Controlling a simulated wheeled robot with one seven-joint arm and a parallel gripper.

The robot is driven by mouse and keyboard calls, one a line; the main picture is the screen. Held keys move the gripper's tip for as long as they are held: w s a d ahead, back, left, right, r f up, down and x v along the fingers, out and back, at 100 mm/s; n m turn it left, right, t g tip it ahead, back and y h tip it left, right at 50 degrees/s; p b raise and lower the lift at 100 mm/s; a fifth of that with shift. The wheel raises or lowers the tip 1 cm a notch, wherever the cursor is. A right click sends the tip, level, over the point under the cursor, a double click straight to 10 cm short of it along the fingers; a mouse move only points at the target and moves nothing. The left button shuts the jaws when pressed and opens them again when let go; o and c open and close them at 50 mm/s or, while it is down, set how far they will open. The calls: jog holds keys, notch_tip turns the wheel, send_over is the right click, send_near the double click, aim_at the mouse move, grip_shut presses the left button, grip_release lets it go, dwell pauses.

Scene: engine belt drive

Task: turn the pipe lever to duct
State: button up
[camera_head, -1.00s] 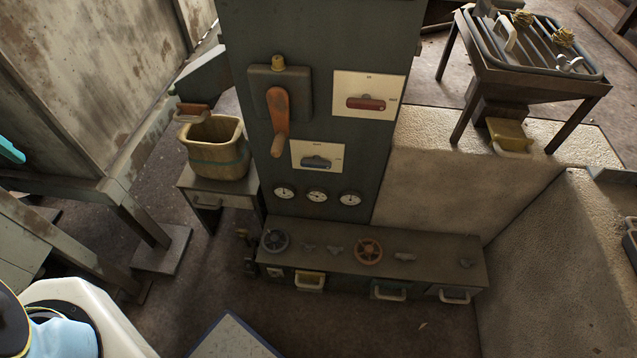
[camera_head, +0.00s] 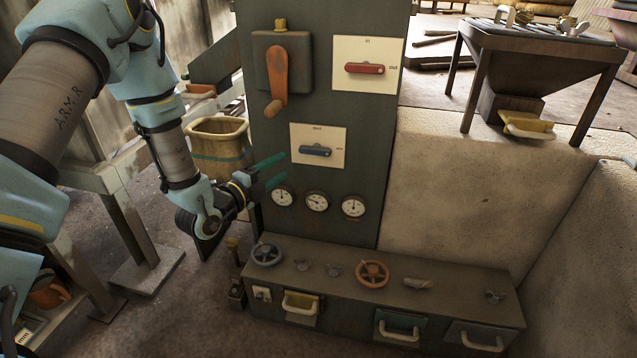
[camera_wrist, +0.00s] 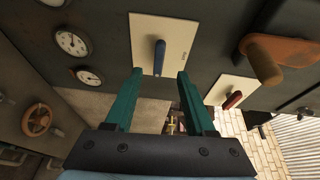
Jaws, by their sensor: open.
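A blue lever (camera_head: 315,150) lies level on a cream plate (camera_head: 318,133) on the dark cabinet front. The plate has small labels at its top and right that I cannot read surely. The blue lever also shows in the wrist view (camera_wrist: 159,57). My gripper (camera_head: 284,166), with teal fingers, is open and empty, just left of and slightly below the blue lever in the head view. In the wrist view my gripper (camera_wrist: 160,73) has its fingertips on either side of the lever's line, apparently short of touching it. A red lever (camera_head: 365,68) lies level on a second plate above right.
An orange crank (camera_head: 277,80) hangs at the cabinet's upper left. Three gauges (camera_head: 317,202) sit below the blue lever's plate. A low bench (camera_head: 340,285) with handwheels juts out beneath. A bucket (camera_head: 218,150) stands left, behind my arm.

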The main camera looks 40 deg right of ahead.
aim_at(312, 152)
jog(key=shift+m+h, duration=0.3)
jog(key=d, duration=1.1)
jog(key=shift+w+f, duration=0.2)
jog(key=shift+f, duration=0.05)
grip_shut()
